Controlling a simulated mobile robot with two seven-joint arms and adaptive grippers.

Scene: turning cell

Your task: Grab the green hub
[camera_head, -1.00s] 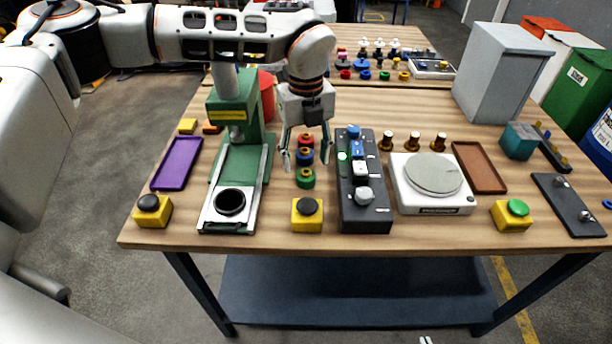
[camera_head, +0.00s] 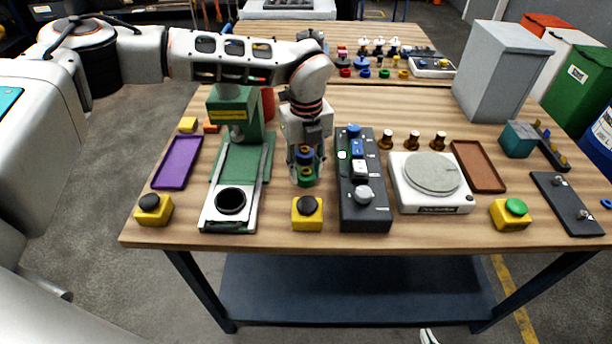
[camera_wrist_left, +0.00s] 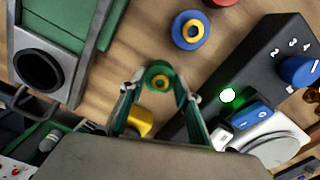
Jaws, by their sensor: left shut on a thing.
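The green hub (camera_head: 306,182), a ring with a yellow centre, is on the wooden table between the green press and the dark control box. In the left wrist view the green hub (camera_wrist_left: 152,72) sits between my fingertips. My left gripper (camera_head: 306,178) reaches down from above and is shut on the green hub, one finger on each side. The blue hub (camera_head: 305,158) is just behind it, and also shows in the wrist view (camera_wrist_left: 184,41), apart from the fingers. My right gripper is not in view.
The green press (camera_head: 236,165) stands left, the control box (camera_head: 365,215) with a lit green lamp close on the right. A yellow button box (camera_head: 307,220) is in front. A white scale (camera_head: 432,195) and purple tray (camera_head: 177,162) are farther out.

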